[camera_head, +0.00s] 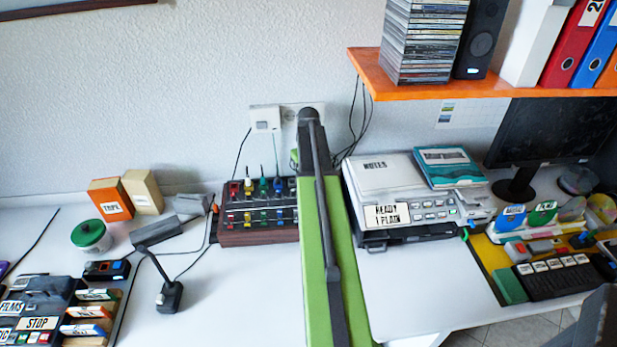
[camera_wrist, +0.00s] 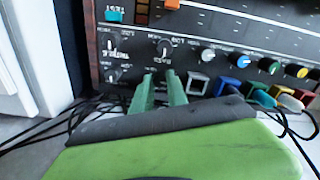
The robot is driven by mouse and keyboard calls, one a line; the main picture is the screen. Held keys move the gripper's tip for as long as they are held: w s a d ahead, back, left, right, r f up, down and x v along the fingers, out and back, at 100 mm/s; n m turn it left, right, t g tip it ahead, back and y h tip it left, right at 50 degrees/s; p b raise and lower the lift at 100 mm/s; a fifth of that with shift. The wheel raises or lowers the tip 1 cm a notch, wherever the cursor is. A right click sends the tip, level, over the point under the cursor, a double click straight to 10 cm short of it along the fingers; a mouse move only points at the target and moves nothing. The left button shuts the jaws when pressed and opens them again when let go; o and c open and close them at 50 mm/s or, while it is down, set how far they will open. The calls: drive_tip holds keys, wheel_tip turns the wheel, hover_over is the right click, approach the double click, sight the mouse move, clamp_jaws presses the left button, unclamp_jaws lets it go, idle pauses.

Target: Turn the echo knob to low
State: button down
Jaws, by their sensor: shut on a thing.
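In the wrist view my gripper (camera_wrist: 161,82) has its two green-grey fingers upright against the dark mixer panel (camera_wrist: 240,28). They are closed around a spot at the lower right of a group of small dials, with a narrow gap between them. The knob held there, taken to be the echo knob, is hidden by the fingers, and its pointer and label cannot be read. Other dials with white markings show at the upper left (camera_wrist: 111,46) and just above the fingers (camera_wrist: 165,48). In the head view my green arm hides the right part of the mixer (camera_head: 255,235).
Coloured knobs (camera_wrist: 240,62) and coloured block-shaped caps (camera_wrist: 228,88) line the panel right of my fingers. Black cables (camera_wrist: 75,115) lie along its front edge. Clear white table (camera_head: 240,300) lies in front of the mixer.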

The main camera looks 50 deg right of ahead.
drive_tip(key=shift+s+n, duration=0.15)
drive_tip(key=shift+n, duration=0.15)
drive_tip(key=c, duration=1.3)
unclamp_jaws()
wheel_tip(320, 180, up, 8)
drive_tip(key=p, duration=0.8)
drive_tip(key=shift+r, duration=0.1)
